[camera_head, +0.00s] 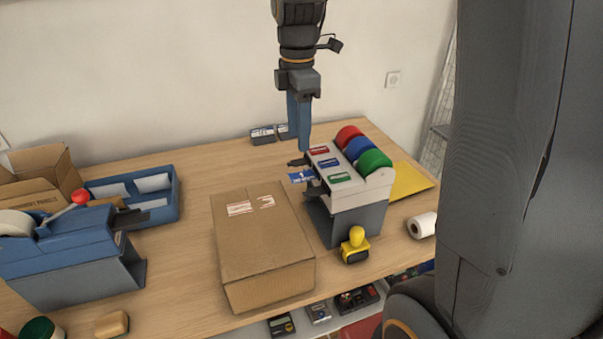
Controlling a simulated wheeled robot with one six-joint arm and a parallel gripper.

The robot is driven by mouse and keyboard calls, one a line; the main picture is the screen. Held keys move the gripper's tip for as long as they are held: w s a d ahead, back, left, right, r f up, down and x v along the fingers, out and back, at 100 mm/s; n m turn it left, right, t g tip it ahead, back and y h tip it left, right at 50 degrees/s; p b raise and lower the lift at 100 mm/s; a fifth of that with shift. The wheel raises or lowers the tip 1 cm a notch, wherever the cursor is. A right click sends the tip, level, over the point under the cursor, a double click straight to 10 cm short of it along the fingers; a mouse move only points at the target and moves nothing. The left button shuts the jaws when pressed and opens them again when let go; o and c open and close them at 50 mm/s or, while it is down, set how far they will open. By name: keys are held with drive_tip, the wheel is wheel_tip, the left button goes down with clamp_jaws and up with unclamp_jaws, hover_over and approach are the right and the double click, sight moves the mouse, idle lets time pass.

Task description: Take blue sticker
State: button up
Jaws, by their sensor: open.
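The blue sticker (301,176) pokes out from the left side of the grey sticker dispenser (345,217), at its middle lane. The dispenser carries a red roll (348,135), a blue roll (359,149) and a green roll (374,161). My gripper (304,147) points down with its blue fingers just above and behind the blue sticker, seen edge-on. It is open and appears to hold nothing. I cannot tell the exact gap between its fingertips and the sticker.
A closed cardboard box (262,250) stands left of the dispenser. A yellow-handled stamp (355,243) stands in front of it, and a white roll (422,225) lies to its right. A blue tray (150,197) and a tape dispenser (75,262) are at the left.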

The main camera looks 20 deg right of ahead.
drive_tip(key=b, duration=0.4)
hover_over(298, 177)
wheel_tip(298, 177, down, 8)
drive_tip(key=shift+w+r, duration=0.1)
drive_tip(key=shift+r, duration=0.05)
drive_tip(key=shift+f+b, duration=0.35)
drive_tip(key=shift+f, duration=1.15)
drive_tip(key=c, duration=0.5)
